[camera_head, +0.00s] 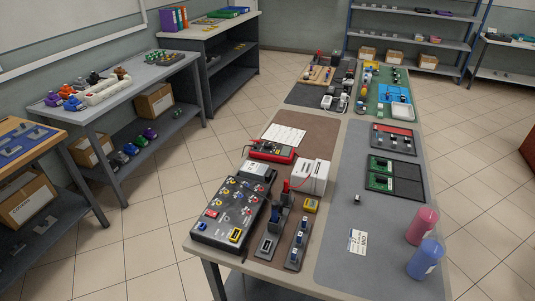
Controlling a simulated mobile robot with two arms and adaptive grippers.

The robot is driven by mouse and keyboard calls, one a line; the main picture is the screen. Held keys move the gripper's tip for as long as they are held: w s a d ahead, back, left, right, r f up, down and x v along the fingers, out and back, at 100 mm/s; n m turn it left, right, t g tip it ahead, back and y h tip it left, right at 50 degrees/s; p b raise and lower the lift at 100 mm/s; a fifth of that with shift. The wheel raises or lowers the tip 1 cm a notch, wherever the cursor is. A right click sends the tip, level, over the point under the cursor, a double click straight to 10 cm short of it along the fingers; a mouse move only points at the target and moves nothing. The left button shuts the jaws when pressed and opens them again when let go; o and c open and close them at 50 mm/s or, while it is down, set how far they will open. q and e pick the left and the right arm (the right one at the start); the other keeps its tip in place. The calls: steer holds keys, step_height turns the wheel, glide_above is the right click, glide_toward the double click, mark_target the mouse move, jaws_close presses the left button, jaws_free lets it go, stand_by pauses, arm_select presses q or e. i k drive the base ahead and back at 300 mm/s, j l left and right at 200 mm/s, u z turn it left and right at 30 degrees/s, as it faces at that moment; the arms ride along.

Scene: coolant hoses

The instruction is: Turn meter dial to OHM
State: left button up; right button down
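A red and dark meter (272,151) lies on the brown mat of the long table, left of centre. A red lead runs from it over toward a white box. Its dial is too small to read, so I cannot tell its setting. Neither of my grippers is in view, and no arm shows near the meter.
A white box (308,177) stands right of the meter, and a black panel with coloured knobs (236,211) lies in front. Small dark stands (297,243) are near the front edge. Pink (423,226) and blue (426,260) cylinders stand front right. The grey mat (350,160) has bare room.

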mark_target(268, 146)
steer(key=k+z, duration=0.1)
steer(key=z, duration=0.35)
steer(key=k+z, duration=0.1)
steer(key=z, duration=0.4)
steer(key=k+l+z, duration=0.1)
steer(key=z, duration=0.35)
steer(key=j+z, duration=0.2)
steer(key=j, duration=0.3)
steer(key=j+z, duration=0.2)
steer(key=j, duration=0.25)
steer(key=j+z, duration=0.2)
steer(key=j, duration=0.3)
steer(key=k+j+z, duration=0.15)
steer(key=j, duration=0.3)
steer(key=k+j+z, duration=0.2)
steer(key=j, duration=0.25)
steer(key=i, duration=0.1)
